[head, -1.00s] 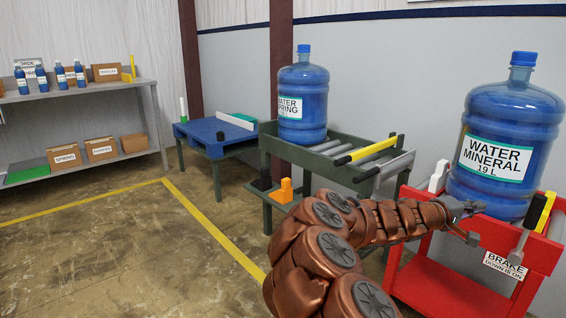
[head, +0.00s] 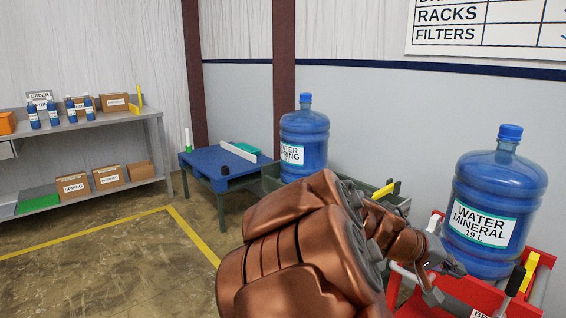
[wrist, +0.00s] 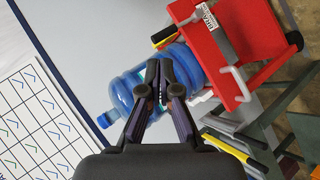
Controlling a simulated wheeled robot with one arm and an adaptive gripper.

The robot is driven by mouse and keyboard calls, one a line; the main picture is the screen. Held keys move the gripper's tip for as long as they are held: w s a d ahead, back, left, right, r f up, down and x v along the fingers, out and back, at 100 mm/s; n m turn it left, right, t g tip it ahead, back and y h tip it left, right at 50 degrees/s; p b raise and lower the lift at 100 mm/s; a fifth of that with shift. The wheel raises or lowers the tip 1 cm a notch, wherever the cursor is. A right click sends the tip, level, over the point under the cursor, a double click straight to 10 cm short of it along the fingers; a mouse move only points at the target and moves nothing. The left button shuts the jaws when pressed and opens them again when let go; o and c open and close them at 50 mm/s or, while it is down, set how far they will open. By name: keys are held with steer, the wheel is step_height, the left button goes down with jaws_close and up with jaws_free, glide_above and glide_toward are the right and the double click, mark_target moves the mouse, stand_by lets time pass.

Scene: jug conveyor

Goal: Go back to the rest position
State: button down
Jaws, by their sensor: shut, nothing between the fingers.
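My gripper (head: 446,282) is at the right end of my bent copper arm in the head view. It is near the red cart (head: 533,290), in front of the blue WATER MINERAL jug (head: 493,212) standing upright on that cart. In the wrist view my gripper (wrist: 159,84) has its two dark fingers drawn together with nothing held. Behind them the jug (wrist: 122,92) and the red cart (wrist: 222,45) show turned sideways. My arm hides much of the conveyor and the cart's left side in the head view.
The WATER SPRING jug (head: 304,137) stands on the green conveyor, left of the cart. A blue-topped table (head: 212,170) stands farther left. A shelf (head: 150,113) with boxes and bottles is at far left. Open floor (head: 120,270) with a yellow line lies at lower left.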

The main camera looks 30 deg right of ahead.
steer(key=s+a+r+n+t+y+p, duration=0.1)
steer(key=a+p, duration=0.5)
steer(key=a, duration=0.6)
steer(key=s+a+r+n+y+p, duration=0.2)
steer(key=a+r+n+y+p, duration=0.2)
steer(key=a, duration=0.8)
steer(key=s+a+r+n+t+y+p, duration=0.1)
steer(key=a+r+y+p, duration=0.3)
steer(key=a, duration=0.8)
steer(key=s+n+y+p, duration=0.1)
steer(key=y+p, duration=0.1)
steer(key=p, duration=0.2)
steer(key=shift+s+n+t, duration=0.15)
steer(key=shift+n+t, duration=0.15)
steer(key=shift+d, duration=0.2)
